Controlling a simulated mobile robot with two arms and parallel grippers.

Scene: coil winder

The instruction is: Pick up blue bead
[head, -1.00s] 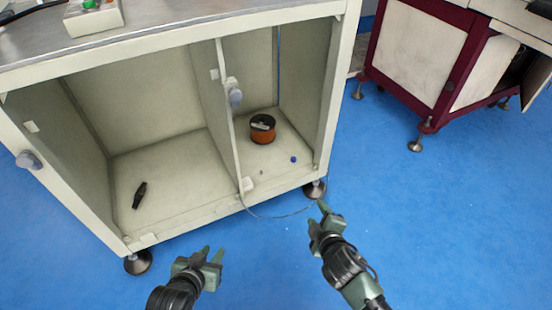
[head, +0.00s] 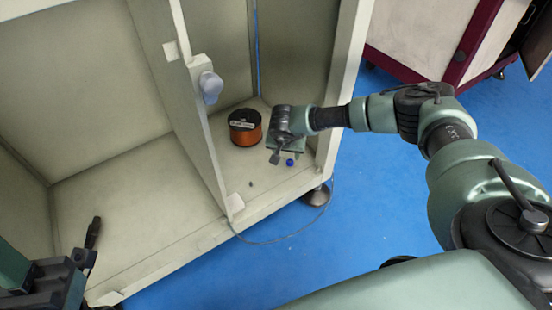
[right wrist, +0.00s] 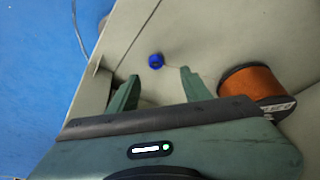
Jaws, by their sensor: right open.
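The blue bead (head: 290,162) sits on the floor of the cabinet's right compartment, near the right wall. In the right wrist view the bead (right wrist: 155,60) lies just beyond the fingertips, between their lines. My right gripper (head: 285,154) is inside that compartment, close to the bead. Its fingers are apart and empty in the right wrist view (right wrist: 160,76). Part of my left gripper (head: 80,262) shows at the lower left edge; its jaw state is unclear.
An orange-brown wire spool (head: 245,134) stands left of my right gripper. A divider (head: 200,130) separates the compartments. A small dark speck (head: 250,184) lies near the front edge. A thin cable hangs below.

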